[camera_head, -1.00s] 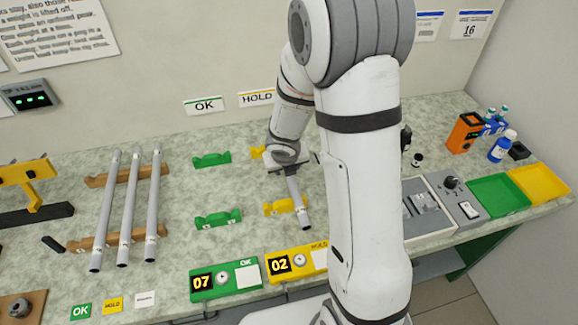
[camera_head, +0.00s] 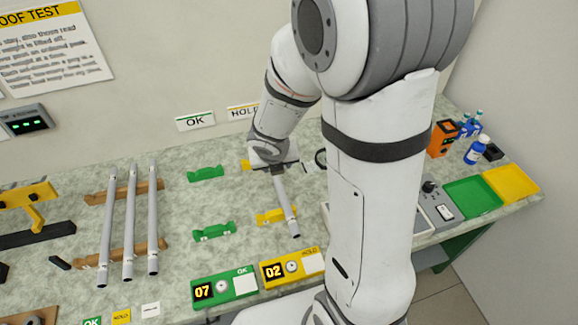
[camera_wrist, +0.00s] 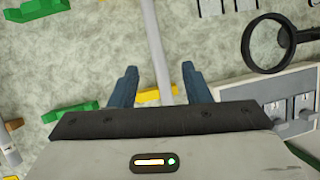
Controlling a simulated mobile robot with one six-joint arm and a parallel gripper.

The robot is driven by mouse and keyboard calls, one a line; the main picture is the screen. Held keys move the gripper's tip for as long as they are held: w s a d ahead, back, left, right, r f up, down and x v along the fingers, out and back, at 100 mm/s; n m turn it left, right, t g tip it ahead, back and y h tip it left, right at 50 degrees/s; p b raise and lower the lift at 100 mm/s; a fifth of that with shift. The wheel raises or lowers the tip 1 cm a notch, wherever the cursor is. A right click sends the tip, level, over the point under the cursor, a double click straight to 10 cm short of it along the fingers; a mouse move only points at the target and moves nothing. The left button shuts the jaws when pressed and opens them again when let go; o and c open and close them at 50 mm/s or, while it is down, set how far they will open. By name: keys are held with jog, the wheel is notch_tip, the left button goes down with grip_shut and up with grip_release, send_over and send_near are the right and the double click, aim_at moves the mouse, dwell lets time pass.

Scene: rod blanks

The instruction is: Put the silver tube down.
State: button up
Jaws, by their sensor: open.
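The silver tube (camera_head: 286,205) lies across the front yellow rest (camera_head: 268,217), its near end reaching past it. Its far part is hidden under my gripper (camera_head: 277,173). In the wrist view the tube (camera_wrist: 155,40) runs between the two blue fingers of my gripper (camera_wrist: 160,78). The fingers are apart, with a gap on each side of the tube. A yellow rest (camera_wrist: 172,92) shows under the tube between the fingers. The back yellow rest (camera_head: 246,164) is mostly hidden by my gripper.
Several grey rods (camera_head: 129,230) lie on wooden rests at left. Green rests (camera_head: 214,232) stand left of the tube. Green and yellow counter boxes (camera_head: 293,268) sit at the front edge. A magnifier (camera_wrist: 248,48) and a grey device (camera_wrist: 290,95) are close on the right in the wrist view.

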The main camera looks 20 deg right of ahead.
jog(key=s+d+r+m, duration=0.25)
jog(key=r+m, duration=0.25)
jog(key=m, duration=0.3)
jog(key=s+d+r+m, duration=0.1)
jog(key=s+r+m, duration=0.3)
jog(key=m, duration=0.4)
jog(key=s+a+r+m+y, duration=0.1)
jog(key=s+r+m, duration=0.2)
jog(key=m, duration=0.6)
jog(key=s+a+r+m+g, duration=0.1)
jog(key=s+r+m, duration=0.2)
jog(key=s+m, duration=0.4)
jog(key=m, duration=0.2)
jog(key=shift+s+r+m+y, duration=0.4)
